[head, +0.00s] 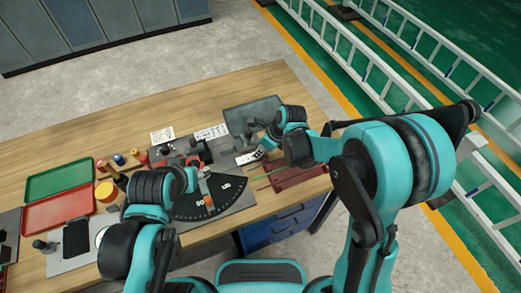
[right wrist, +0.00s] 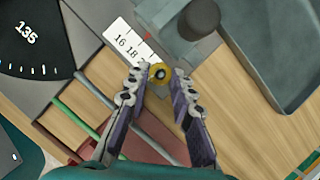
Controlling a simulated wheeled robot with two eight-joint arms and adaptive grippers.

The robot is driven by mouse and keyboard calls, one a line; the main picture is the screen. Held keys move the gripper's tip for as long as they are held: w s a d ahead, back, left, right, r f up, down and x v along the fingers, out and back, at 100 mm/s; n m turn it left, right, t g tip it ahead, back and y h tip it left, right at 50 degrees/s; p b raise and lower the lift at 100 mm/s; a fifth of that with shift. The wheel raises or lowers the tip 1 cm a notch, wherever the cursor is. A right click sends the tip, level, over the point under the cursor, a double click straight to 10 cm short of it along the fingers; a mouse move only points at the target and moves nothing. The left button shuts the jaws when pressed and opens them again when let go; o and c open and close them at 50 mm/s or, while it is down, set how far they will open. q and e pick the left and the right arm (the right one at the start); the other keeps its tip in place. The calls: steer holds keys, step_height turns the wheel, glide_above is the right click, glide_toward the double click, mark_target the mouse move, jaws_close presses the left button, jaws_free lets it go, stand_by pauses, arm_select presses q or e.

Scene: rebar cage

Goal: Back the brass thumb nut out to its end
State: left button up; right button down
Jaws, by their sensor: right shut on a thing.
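The brass thumb nut (right wrist: 159,74) is a small round yellow piece with a dark centre, in the right wrist view. My right gripper (right wrist: 158,80) is shut on it, with one fingertip on each side. In the head view my right gripper (head: 262,152) is low over the right part of the bench, and the nut is too small to make out. A white scale card (right wrist: 127,42) marked 16 and 18 lies beside the nut. My left gripper (head: 191,172) is near the black dial plate; its fingers cannot be made out.
A grey block with a dark round knob (right wrist: 199,20) stands just beyond the nut. A grey tray (head: 252,112) lies behind.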

steer(key=n+g, duration=0.1)
steer(key=n, duration=0.2)
steer(key=shift+w+y, duration=0.1)
steer(key=shift+y, duration=0.2)
steer(key=c, duration=1.3)
jaws_free()
steer(key=v, duration=1.2)
steer(key=shift+d, duration=0.1)
